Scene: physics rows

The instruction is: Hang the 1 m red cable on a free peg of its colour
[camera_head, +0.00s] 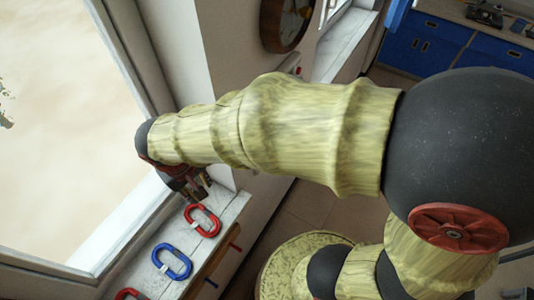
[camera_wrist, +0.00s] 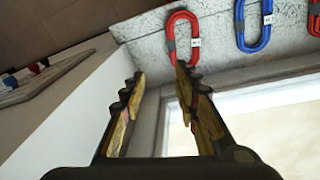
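A red cable coil (camera_head: 203,220) with a dark band and a white tag lies on the window sill. It also shows in the wrist view (camera_wrist: 171,29), its lower end partly behind one finger. A second red coil (camera_wrist: 314,18) lies beyond the blue one and is cut off by the frame edge. The tag lettering is too small to read. My gripper (camera_wrist: 160,76) is open and empty, close to the nearer red coil, with no clear contact. In the head view my gripper (camera_head: 190,186) hangs over the sill.
A blue coil (camera_head: 172,261) lies between the red ones on the white sill (camera_head: 229,208). The window frame (camera_head: 120,222) borders the sill closely.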

